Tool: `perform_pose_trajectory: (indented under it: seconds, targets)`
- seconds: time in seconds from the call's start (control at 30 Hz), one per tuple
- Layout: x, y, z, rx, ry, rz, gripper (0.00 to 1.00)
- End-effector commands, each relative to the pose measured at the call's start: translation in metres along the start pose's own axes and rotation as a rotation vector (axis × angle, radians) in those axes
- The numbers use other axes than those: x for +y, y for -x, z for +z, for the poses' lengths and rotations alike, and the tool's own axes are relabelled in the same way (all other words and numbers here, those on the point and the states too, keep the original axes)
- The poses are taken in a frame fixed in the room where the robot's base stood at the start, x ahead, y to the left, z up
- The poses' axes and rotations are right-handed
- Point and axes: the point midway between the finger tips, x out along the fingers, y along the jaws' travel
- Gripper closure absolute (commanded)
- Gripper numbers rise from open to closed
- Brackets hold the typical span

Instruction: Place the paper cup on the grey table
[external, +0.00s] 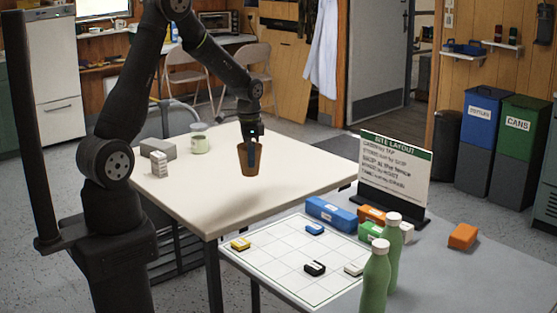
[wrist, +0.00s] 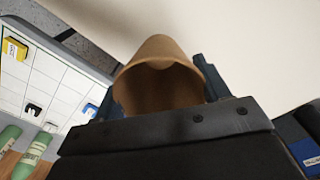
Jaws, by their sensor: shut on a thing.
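The paper cup (external: 249,160) is brown and hangs upright below my gripper (external: 251,142), which is shut on it. In the external view the cup appears over the cream table (external: 200,185); its exact height above the top is hard to tell. In the wrist view the cup (wrist: 160,80) shows between the fingers of my gripper (wrist: 160,92). The grey table (external: 440,270) is at the lower right of the external view, beside the cream table.
The grey table carries a white grid board (external: 300,255) with small blocks, two green bottles (external: 375,280), several coloured boxes, a sign (external: 395,170) and an orange block (external: 463,236). Its right part is clear. A tin (external: 200,143) and boxes stand on the cream table.

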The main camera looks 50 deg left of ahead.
Motion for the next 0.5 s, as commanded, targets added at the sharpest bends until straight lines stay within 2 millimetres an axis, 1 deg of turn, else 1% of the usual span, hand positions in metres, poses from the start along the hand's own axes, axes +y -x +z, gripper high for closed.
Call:
perform_pose_trajectory:
  seconds: [0.03,0.23,0.4,0.5]
  targets:
    - [0.004,-0.004,-0.01,-0.001,0.055,0.001,0.52]
    - [0.018,-0.013,-0.042,0.0,0.303,0.0,0.52]
    - [0.028,-0.02,-0.06,0.0,0.458,0.0,0.52]
    - [0.031,-0.022,-0.066,0.0,0.514,0.0,0.52]
